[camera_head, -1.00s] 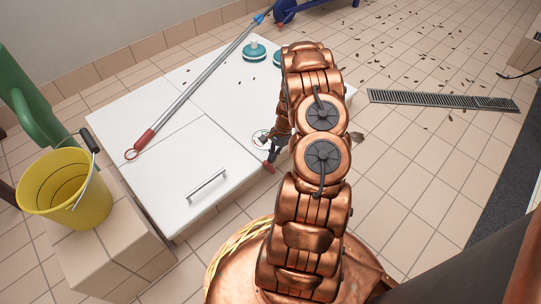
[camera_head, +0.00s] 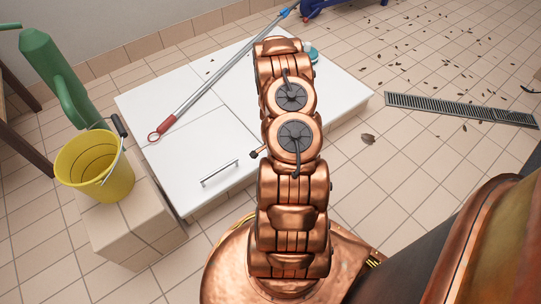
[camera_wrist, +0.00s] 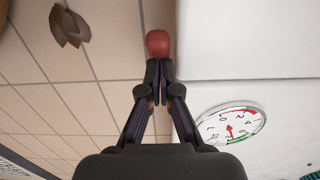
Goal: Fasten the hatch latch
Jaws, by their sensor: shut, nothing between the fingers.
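A white cabinet (camera_head: 330,100) lies low on the floor, with a panel (camera_head: 190,145) bearing a metal bar handle (camera_head: 220,173). In the wrist view, a red rounded knob (camera_wrist: 158,43) shows just beyond the fingertips of my gripper (camera_wrist: 159,80), at the edge of the white cabinet (camera_wrist: 240,45). It may be the latch; its stem is hidden. My fingers are together with nothing between them. I cannot tell whether they touch the knob. In the head view my arm hides the knob and most of my gripper.
A round gauge (camera_wrist: 230,125) is on the white cabinet beside my gripper. A long pole (camera_head: 225,75) with a red end lies across the cabinet top. A yellow bucket (camera_head: 95,168) stands on a tiled block (camera_head: 135,225) at left. A floor grate (camera_head: 460,108) and scattered leaves are at right.

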